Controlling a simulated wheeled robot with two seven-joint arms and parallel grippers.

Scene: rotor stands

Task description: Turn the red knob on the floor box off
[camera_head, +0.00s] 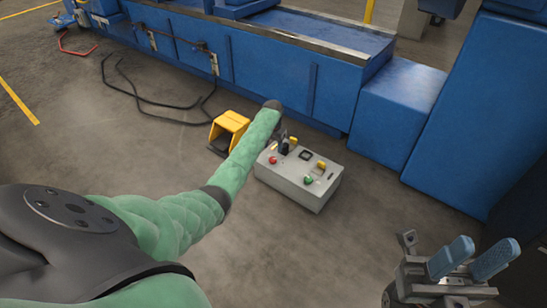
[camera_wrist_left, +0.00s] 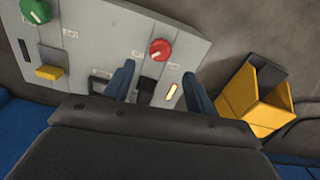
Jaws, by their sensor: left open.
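The grey floor box (camera_head: 290,188) stands on the concrete, with knobs and switches on its top panel. The red knob (camera_head: 273,160) is near the left edge of that panel. In the left wrist view the red knob (camera_wrist_left: 160,50) appears round with pale marks on its face. My left gripper (camera_wrist_left: 160,88) is open, with its blue fingers over the panel. The red knob shows beyond the fingertips, between their lines and apart from both. In the head view my left gripper (camera_head: 285,145) is partly hidden by its arm. My right gripper (camera_head: 488,245) is open and empty at lower right.
A green knob (camera_head: 308,180) and a yellow switch (camera_head: 321,164) share the panel. A lit indicator (camera_wrist_left: 171,91) is near my left fingers. A yellow foot pedal (camera_head: 232,122) stands beside the box. Blue machinery (camera_head: 270,75) stands behind; black cables (camera_head: 150,102) lie left.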

